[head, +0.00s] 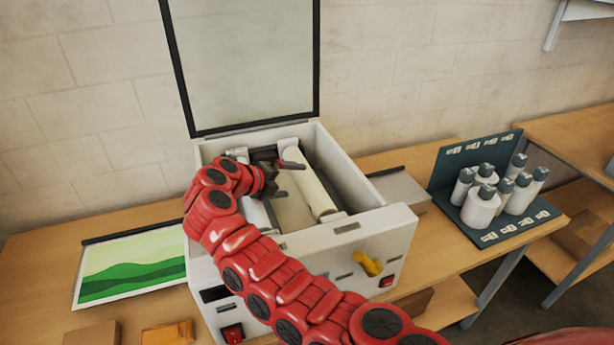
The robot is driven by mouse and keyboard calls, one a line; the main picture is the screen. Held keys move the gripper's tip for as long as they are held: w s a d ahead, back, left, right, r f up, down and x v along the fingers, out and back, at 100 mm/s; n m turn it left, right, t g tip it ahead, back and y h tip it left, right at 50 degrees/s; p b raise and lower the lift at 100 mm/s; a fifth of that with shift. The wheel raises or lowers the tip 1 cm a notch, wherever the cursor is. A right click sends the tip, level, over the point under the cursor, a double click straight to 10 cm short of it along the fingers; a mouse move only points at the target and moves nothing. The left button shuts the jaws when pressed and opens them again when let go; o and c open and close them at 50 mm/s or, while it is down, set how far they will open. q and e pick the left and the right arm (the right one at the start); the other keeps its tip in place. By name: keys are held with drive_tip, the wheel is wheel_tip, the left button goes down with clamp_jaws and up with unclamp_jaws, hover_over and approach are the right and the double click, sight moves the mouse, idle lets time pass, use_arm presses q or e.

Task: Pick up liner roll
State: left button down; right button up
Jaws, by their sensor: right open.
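The roll laminator (350,235) stands on the bench with its lid (245,60) raised. Inside its open top, a long cream roll (312,190) lies on the right side. A second pale roll (258,216) lies on the left, partly hidden by my right arm. I cannot tell for sure which one is the liner roll. My right gripper (292,179) is over the opening, its fingers apart and pointing right toward the upper part of the cream roll. It holds nothing that I can see, and I cannot tell whether it touches the roll. My left gripper is out of view.
A green landscape picture (130,265) lies at left. A yellow handle (368,263) juts from the laminator's front. A second table (575,135) stands at far right.

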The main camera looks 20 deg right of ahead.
sight(300, 180)
drive_tip(key=shift+w+d, duration=0.1)
drive_tip(key=shift+d, duration=0.1)
drive_tip(key=shift+d+p, duration=0.2)
drive_tip(key=shift+p, duration=0.15)
drive_tip(key=p+x, duration=0.2)
drive_tip(key=shift+w+d, duration=0.2)
drive_tip(key=shift+w, duration=0.15)
drive_tip(key=x, duration=0.2)
drive_tip(key=shift+d+f+p, duration=0.15)
drive_tip(key=shift+f+p, duration=0.2)
drive_tip(key=shift+c, duration=1.3)
clamp_jaws()
